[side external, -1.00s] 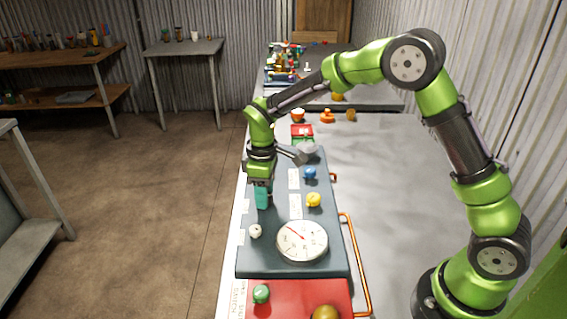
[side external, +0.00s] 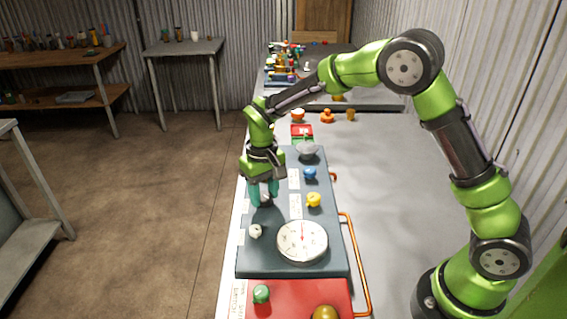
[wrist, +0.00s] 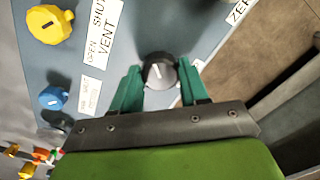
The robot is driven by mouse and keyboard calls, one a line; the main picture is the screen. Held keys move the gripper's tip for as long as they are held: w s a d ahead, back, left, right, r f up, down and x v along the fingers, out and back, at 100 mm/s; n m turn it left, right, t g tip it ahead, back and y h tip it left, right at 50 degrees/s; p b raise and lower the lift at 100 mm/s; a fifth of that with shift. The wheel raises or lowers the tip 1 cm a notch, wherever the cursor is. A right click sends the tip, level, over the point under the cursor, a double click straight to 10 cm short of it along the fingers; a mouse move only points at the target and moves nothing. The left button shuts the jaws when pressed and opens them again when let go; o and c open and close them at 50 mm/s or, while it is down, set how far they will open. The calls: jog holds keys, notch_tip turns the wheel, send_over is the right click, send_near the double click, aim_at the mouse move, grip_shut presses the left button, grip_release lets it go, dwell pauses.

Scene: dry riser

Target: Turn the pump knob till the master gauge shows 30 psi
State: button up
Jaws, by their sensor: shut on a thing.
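The master gauge (side external: 302,241) is a round white dial on the grey-blue panel (side external: 285,263). Its red needle points almost straight up; the figures are too small to read. My gripper (side external: 264,193) is low over the panel, beyond and left of the gauge. In the wrist view, my teal fingers (wrist: 159,82) are shut on a dark round knob (wrist: 157,62) with a pale pointer mark. I take it for the pump knob, but its label is mostly hidden by a finger.
A white knob (side external: 255,231), a yellow knob (side external: 313,200) and a blue knob (side external: 310,173) stand on the panel near my gripper. In the wrist view, the yellow knob (wrist: 50,23) has a VENT label beside it. A red panel (side external: 292,290) lies in front; an orange pipe (side external: 358,260) runs along the right.

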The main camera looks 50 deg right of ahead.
aim_at(264, 195)
jog(key=shift+r+m, duration=0.1)
jog(key=shift+m, duration=0.5)
jog(key=o, duration=1.1)
jog(key=shift+c, duration=0.2)
notch_tip(264, 195, up, 17)
